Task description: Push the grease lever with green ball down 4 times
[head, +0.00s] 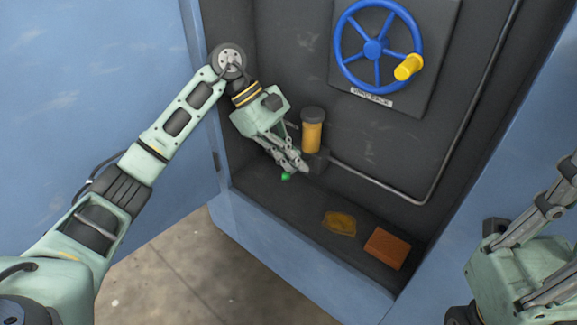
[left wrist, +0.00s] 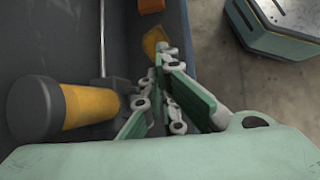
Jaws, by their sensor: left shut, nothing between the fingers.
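The green ball (head: 286,177) of the grease lever shows just under the fingertips of my left gripper (head: 300,170) in the head view. Most of the lever is hidden behind the gripper. The yellow grease cylinder (head: 312,136) with a dark cap stands right beside the gripper, and it also shows in the left wrist view (left wrist: 90,106). My left gripper is shut and empty, its fingers pointing down; it also shows in the left wrist view (left wrist: 165,60). I cannot tell whether it touches the ball. My right gripper (head: 545,225) is partly in view at the right edge.
A blue handwheel (head: 372,49) with a yellow knob is on the back wall. A metal pipe (head: 390,190) runs from the grease unit. A yellow stain or cloth (head: 340,223) and an orange-brown block (head: 387,248) lie on the cabinet floor. Blue cabinet walls flank the opening.

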